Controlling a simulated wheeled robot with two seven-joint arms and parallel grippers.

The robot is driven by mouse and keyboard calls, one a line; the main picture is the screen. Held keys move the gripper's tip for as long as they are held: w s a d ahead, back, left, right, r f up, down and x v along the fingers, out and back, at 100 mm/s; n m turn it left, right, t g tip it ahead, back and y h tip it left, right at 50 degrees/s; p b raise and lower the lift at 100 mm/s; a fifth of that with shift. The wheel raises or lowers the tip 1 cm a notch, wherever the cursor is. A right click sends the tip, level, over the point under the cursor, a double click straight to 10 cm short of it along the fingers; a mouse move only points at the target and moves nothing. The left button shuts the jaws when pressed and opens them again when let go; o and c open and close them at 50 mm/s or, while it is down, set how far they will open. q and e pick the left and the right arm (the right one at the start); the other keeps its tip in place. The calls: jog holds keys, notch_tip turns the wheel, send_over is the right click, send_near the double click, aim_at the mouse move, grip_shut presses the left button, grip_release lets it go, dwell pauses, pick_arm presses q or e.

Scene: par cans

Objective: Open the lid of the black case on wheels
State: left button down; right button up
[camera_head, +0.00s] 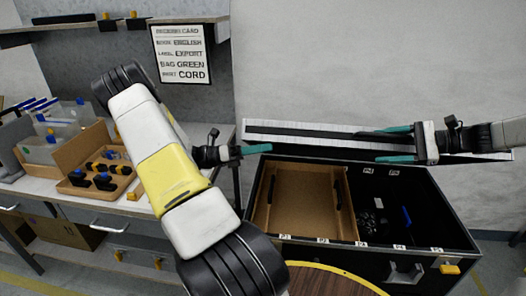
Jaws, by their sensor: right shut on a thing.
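The black case (470,240) stands at the right with its top open. Its lid (300,133) is raised along the back of the case, seen nearly edge-on as a long dark strip with pale edges. My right gripper (378,145) comes in from the right. Its two teal fingers lie on either side of the lid's edge, shut on it. My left gripper (262,149) is near the lid's left end, above the case's back left corner. Its teal fingers overlap in view, so its opening is unclear, as is whether it touches the lid.
A brown tray (300,200) fills the case's left part; the right part is a dark compartment with small items. A workbench with a wooden organizer (120,180) and bins stands at the left. A round wooden top (320,282) is at the front. A sign (182,54) hangs behind.

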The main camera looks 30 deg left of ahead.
jog(key=shift+s+d+f, duration=0.15)
jog(key=shift+f, duration=0.15)
